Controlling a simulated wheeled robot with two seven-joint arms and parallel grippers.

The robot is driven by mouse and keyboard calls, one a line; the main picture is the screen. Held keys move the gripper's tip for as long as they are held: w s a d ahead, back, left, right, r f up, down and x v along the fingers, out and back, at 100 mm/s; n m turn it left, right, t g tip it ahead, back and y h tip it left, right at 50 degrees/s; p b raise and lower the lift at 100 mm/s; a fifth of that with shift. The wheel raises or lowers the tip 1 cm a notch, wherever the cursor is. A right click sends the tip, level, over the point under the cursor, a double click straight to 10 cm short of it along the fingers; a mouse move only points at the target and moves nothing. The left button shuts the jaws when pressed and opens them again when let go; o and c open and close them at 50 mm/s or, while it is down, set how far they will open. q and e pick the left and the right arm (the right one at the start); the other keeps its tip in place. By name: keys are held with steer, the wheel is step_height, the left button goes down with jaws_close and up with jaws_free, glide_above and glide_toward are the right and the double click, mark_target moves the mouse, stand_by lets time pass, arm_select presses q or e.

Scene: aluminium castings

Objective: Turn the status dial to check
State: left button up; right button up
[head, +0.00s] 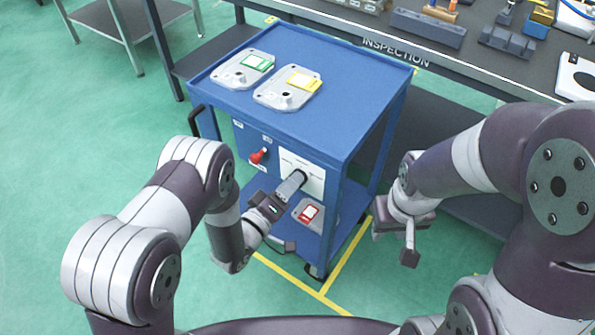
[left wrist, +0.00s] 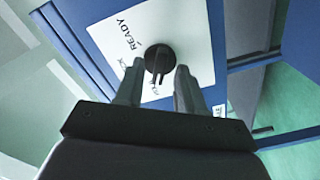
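The status dial is a round black knob (left wrist: 159,58) with a raised grip, on a white panel (left wrist: 115,35) on the blue cart's side. In the left wrist view, "READY" reads at the panel's left; the other labels are partly hidden by my fingers. My left gripper (left wrist: 158,70) is open, with one fingertip on each side of the dial. Gaps show between fingers and knob. In the head view, the left gripper (head: 293,185) reaches the white panel (head: 313,168), largely covering the dial. My right gripper (head: 403,243) hangs away from the cart, at its right; its opening is unclear.
The blue cart (head: 335,62) bears two grey castings, with a green tag (head: 256,62) and a yellow tag (head: 303,81). A red knob (head: 258,156) sits left of the panel. A red-tagged casting (head: 308,213) lies on the lower shelf. The inspection bench (head: 480,62) stands behind.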

arm_select(q)
jaws_close()
steer(key=shift+r+m, duration=0.1)
steer(key=shift+m, duration=0.2)
steer(key=m, duration=1.1)
steer(key=shift+s+d+r+p, duration=0.1)
steer(key=shift+d+p, duration=0.1)
steer(key=shift+p, duration=0.15)
stand_by(0.4)
